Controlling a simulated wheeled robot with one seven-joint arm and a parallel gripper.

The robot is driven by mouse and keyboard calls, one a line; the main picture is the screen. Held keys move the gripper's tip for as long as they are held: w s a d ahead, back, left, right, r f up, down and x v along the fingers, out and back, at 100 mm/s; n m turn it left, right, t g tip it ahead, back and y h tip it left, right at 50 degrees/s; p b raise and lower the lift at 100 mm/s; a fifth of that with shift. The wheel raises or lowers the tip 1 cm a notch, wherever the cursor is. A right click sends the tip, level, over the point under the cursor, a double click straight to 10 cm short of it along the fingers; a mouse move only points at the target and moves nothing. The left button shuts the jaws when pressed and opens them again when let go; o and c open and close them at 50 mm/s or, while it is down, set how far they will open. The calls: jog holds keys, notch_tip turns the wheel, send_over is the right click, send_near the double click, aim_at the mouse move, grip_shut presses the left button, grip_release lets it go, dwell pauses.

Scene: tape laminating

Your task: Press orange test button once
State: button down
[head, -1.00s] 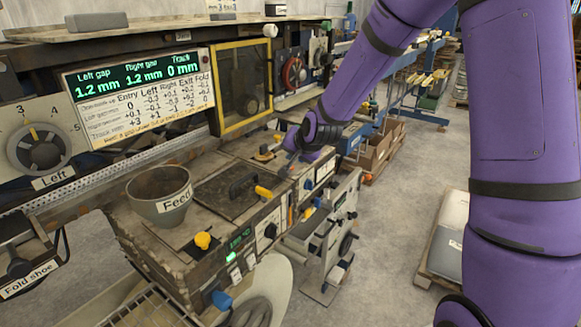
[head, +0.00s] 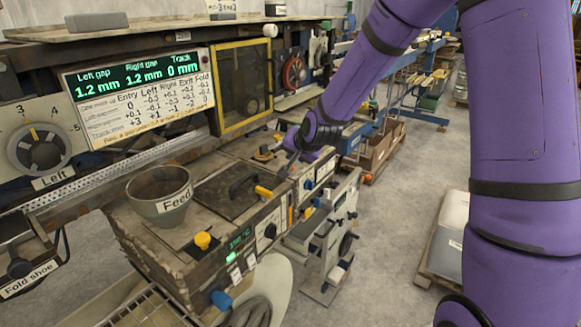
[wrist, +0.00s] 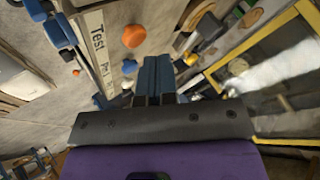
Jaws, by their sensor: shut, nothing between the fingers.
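The orange test button (wrist: 136,36) shows in the wrist view as a round orange knob beside a pale label strip (wrist: 97,40) reading "Test" and a partly cut-off word. My gripper (wrist: 156,62) is in the lower middle of the wrist view, its blue fingers together and empty. The fingertips appear just below and right of the button in the picture; I see no contact, and the depth between them is unclear.
A yellow-framed window (head: 243,85) stands behind. In the wrist view, a blue knob (wrist: 129,66) is close to the fingers.

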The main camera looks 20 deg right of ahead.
aim_at(293, 166)
jog(key=shift+f, duration=0.1)
jog(key=shift+f, duration=0.3)
jog(key=shift+f, duration=0.55)
dwell(1.0)
jog(key=shift+r, duration=0.95)
jog(key=shift+r, duration=0.15)
jog(key=shift+r, duration=2.35)
